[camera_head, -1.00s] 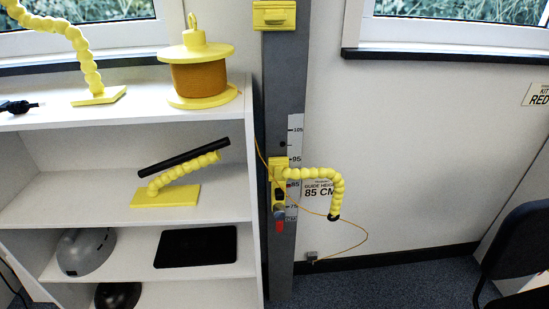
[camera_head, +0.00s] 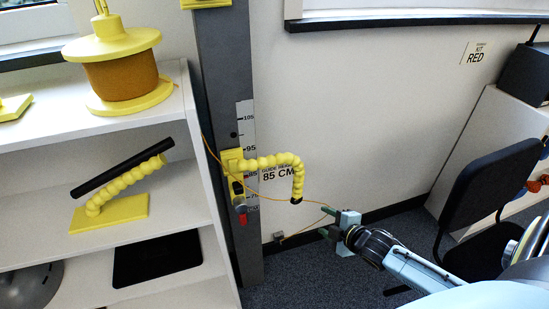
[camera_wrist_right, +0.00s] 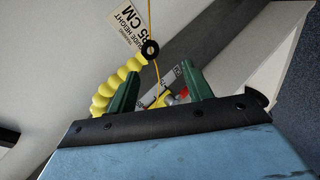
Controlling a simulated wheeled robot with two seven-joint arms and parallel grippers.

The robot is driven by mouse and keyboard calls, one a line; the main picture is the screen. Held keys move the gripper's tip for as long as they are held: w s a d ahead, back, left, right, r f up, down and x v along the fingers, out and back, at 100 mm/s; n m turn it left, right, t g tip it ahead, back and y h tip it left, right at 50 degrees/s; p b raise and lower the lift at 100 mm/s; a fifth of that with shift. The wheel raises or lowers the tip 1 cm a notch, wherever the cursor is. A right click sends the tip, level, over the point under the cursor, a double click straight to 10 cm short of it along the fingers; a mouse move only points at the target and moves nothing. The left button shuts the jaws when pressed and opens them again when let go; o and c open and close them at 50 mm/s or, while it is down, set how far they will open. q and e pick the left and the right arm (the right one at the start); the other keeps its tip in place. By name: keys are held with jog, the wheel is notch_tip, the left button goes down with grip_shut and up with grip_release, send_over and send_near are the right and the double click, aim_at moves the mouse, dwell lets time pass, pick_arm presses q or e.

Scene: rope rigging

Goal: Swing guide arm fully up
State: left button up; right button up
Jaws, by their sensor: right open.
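The yellow segmented guide arm (camera_head: 270,162) sticks out to the right from its mount on the grey post (camera_head: 219,90) and bends down to a dark ring at its tip. It also shows in the right wrist view (camera_wrist_right: 112,84), with the black ring close beyond the fingers. A thin orange rope (camera_head: 310,201) runs from the post past the arm. My right gripper (camera_head: 328,221) is open and empty, to the right of and below the arm's tip. Its two green fingers show in the right wrist view, apart. My left gripper is not in view.
A white shelf (camera_head: 190,140) at left holds a yellow spool (camera_head: 122,75) and a yellow stand with a black rod (camera_head: 125,167). A dark chair (camera_head: 490,190) stands at right.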

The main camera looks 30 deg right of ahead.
aim_at(280, 162)
jog(key=w+a+r+n+t+y, duration=0.1)
jog(key=w+a+r+n+t, duration=0.15)
jog(key=r, duration=0.55)
jog(key=w+a+r+n+t+y, duration=0.1)
jog(key=w+a+r+n+y, duration=0.15)
jog(key=r, duration=0.65)
jog(key=shift+n+h, duration=0.25)
jog(key=shift+n, duration=0.05)
jog(key=b+x, duration=0.1)
jog(key=x, duration=0.3)
jog(key=shift+w+a+f, duration=0.1)
jog(key=shift+w+f, duration=0.15)
jog(key=shift+w, duration=0.05)
jog(key=shift+w+a+f, duration=0.1)
jog(key=shift+w+f, duration=0.05)
jog(key=shift+w, duration=0.45)
jog(key=b+x, duration=0.1)
jog(key=x, duration=0.4)
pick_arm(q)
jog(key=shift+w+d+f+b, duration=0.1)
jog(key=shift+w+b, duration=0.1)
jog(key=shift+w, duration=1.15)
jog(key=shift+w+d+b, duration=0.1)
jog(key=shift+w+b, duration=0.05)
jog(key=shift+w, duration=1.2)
pick_arm(e)
jog(key=shift+w+a+f, duration=0.1)
jog(key=shift+w, duration=0.6)
grip_shut()
